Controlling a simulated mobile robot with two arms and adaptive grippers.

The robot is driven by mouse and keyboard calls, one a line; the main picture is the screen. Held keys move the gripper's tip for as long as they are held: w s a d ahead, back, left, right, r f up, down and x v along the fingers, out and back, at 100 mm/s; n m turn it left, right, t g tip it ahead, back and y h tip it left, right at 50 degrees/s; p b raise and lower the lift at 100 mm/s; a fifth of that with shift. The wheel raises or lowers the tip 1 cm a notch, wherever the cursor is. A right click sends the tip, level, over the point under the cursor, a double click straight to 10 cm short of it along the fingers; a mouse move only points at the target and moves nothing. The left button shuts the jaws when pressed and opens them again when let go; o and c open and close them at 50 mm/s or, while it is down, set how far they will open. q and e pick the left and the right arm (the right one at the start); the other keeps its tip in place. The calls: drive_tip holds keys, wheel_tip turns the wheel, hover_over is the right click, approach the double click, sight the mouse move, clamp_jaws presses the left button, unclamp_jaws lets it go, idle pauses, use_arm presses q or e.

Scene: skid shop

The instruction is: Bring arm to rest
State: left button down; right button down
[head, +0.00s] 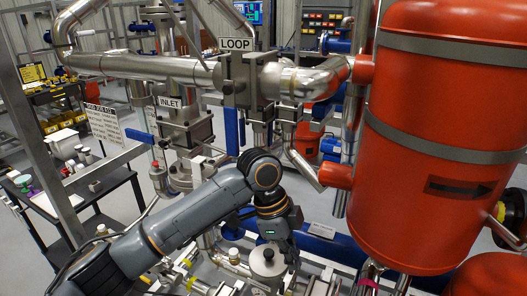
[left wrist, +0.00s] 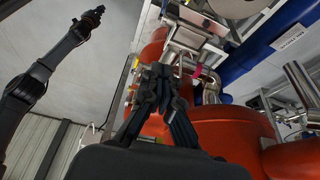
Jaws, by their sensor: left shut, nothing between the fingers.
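My left arm (head: 190,215) comes in from the lower left in the head view, bends at a dark joint and points its wrist down. The left gripper (head: 287,256) hangs among the pipework, left of the large orange tank (head: 420,150). In the left wrist view the gripper (left wrist: 158,75) has its dark fingers together and empty, in front of orange and steel pipe parts. A dark arm (left wrist: 40,80), which looks like my other one, shows at the left of that view. Its end (left wrist: 92,17) is too small to read.
A steel pipe (head: 150,66) with a LOOP sign (head: 235,44) runs above my left arm. An INLET valve with a blue handle (head: 140,136) stands behind it. A dark side table (head: 90,190) with small items stands at the left. Grey floor beyond is open.

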use_arm(q)
drive_tip(key=s+a+f+n+t+h, duration=0.25)
drive_tip(key=s+f+n, duration=0.2)
drive_tip(key=f, duration=0.25)
drive_tip(key=s+a+f+n+t+h, duration=0.1)
drive_tip(key=s+a+f+n, duration=0.3)
drive_tip(key=f, duration=0.3)
drive_tip(key=s+a+f+n+t+y, duration=0.1)
drive_tip(key=s+a+f+n+y, duration=0.1)
drive_tip(key=s+a+n, duration=0.45)
drive_tip(key=s+a+f+n+y, duration=0.2)
drive_tip(key=s+a+y, duration=0.1)
drive_tip(key=a, duration=0.6)
drive_tip(key=s+a+f+n+t+y, duration=0.1)
drive_tip(key=s+a+f+n+y, duration=0.2)
drive_tip(key=a, duration=0.5)
drive_tip(key=s+f+g+h+b, duration=0.1)
drive_tip(key=s+f+g+b, duration=0.15)
drive_tip(key=f, duration=2.55)
drive_tip(key=s+a+f+b, duration=0.1)
drive_tip(key=s+a+f, duration=0.1)
drive_tip(key=s+f, duration=1.5)
drive_tip(key=shift+a, duration=0.15)
